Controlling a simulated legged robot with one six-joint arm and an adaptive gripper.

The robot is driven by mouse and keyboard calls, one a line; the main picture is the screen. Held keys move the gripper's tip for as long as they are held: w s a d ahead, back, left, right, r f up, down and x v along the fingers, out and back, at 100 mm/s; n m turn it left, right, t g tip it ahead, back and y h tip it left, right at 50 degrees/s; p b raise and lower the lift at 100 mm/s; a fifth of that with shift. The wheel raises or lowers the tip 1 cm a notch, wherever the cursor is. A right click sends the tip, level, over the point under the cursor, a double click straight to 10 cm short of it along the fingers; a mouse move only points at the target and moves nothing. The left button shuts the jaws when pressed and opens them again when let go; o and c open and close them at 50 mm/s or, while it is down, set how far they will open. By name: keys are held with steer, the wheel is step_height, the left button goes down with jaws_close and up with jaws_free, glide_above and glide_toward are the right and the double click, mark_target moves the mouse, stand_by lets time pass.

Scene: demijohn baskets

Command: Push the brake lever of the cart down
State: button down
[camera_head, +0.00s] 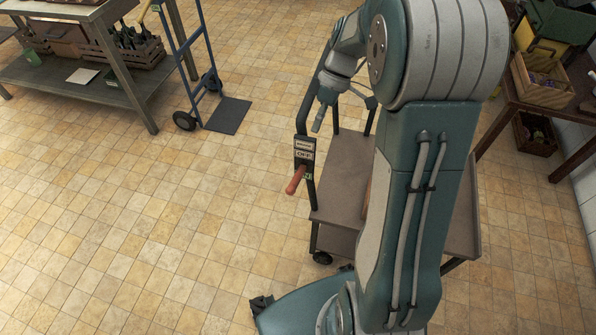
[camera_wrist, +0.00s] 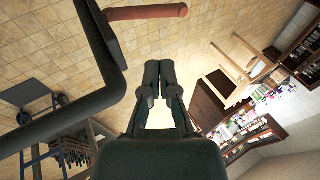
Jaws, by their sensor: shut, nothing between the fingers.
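The cart (camera_head: 347,170) stands at the centre right, partly hidden behind my arm. Its brake lever (camera_head: 295,180) has a reddish-brown grip that sticks out toward the lower left, under a small label plate (camera_head: 305,149) on the cart's handle post. My gripper (camera_head: 318,126) is shut and empty, pointing down above the lever and slightly to its right, apart from it. In the wrist view the closed fingertips (camera_wrist: 160,66) show at the centre. The lever's red grip (camera_wrist: 147,13) lies beyond them at the top, and the dark handle tube (camera_wrist: 75,110) curves along the left.
A blue hand truck (camera_head: 205,75) stands at the back left beside a workbench (camera_head: 122,88) with bottle crates. A wooden table (camera_head: 575,118) with crates is at the right. The tiled floor (camera_head: 130,220) left of the cart is clear.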

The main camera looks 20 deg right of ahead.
mark_target(295, 180)
steer(key=x, duration=1.3)
steer(key=shift+s+a+f, duration=0.2)
steer(key=shift+f, duration=0.1)
